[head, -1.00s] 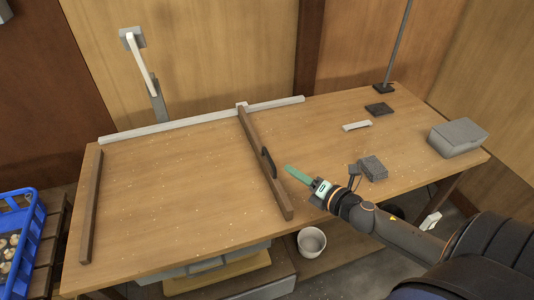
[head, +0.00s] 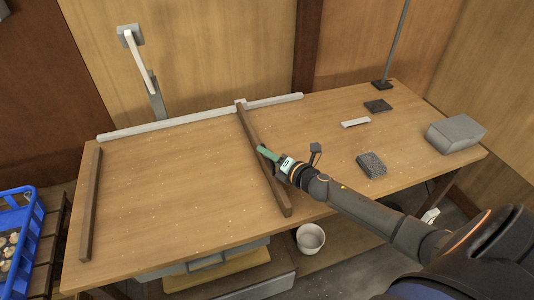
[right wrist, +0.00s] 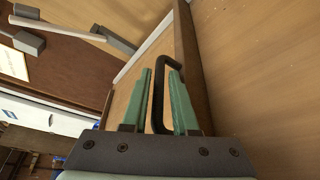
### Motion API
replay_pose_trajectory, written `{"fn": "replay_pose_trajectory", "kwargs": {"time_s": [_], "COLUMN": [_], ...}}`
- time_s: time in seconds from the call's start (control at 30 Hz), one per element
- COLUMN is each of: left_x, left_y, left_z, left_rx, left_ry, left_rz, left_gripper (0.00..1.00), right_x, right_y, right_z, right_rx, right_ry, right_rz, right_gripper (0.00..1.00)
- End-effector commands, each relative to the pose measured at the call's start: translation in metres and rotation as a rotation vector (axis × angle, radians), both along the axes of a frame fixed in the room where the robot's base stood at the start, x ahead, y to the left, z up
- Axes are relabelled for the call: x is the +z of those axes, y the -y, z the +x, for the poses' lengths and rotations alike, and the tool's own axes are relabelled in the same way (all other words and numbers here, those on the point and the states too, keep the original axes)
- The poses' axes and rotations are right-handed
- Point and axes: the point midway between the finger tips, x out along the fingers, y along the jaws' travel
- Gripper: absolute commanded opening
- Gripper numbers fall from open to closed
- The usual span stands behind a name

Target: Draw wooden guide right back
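The right wooden guide (head: 271,175) is a dark brown bar running from the pale back rail (head: 200,117) toward the table's front edge. A black handle (right wrist: 158,98) stands on its side; in the head view my gripper covers it. My right gripper (head: 262,151) is at the handle. In the right wrist view its green fingers (right wrist: 162,95) are apart, with the handle's bar between them and a gap showing on the left. The left wooden guide (head: 91,205) lies at the table's left end. My left gripper is out of view.
The wooden table (head: 180,185) is clear between the guides. A grey box (head: 455,133), a dark block (head: 371,165) and a white strip (head: 355,122) lie to the right. A blue crate (head: 20,235) stands at left, a white bucket (head: 310,238) below the front edge.

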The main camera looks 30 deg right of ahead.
Motion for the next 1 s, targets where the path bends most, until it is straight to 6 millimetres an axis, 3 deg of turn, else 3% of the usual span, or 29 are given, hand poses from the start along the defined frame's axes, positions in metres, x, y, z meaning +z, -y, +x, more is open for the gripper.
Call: {"fn": "replay_pose_trajectory", "kwargs": {"time_s": [0.3,0.57,1.0], "left_x": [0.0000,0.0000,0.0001], "left_y": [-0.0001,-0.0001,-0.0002], "left_z": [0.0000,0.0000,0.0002], "left_rx": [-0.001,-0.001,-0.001], "left_ry": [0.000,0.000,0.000], "left_rz": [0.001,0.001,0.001], "left_gripper": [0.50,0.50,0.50], "right_x": [-0.0002,-0.0002,-0.0004], "right_y": [-0.0005,-0.0002,0.0000], "right_z": [0.0019,0.0017,0.0015], "right_rx": [0.000,0.000,0.000], "right_ry": [0.000,0.000,0.000], "right_rz": [0.000,0.000,0.000], "right_gripper": [0.27,0.00,0.00]}}
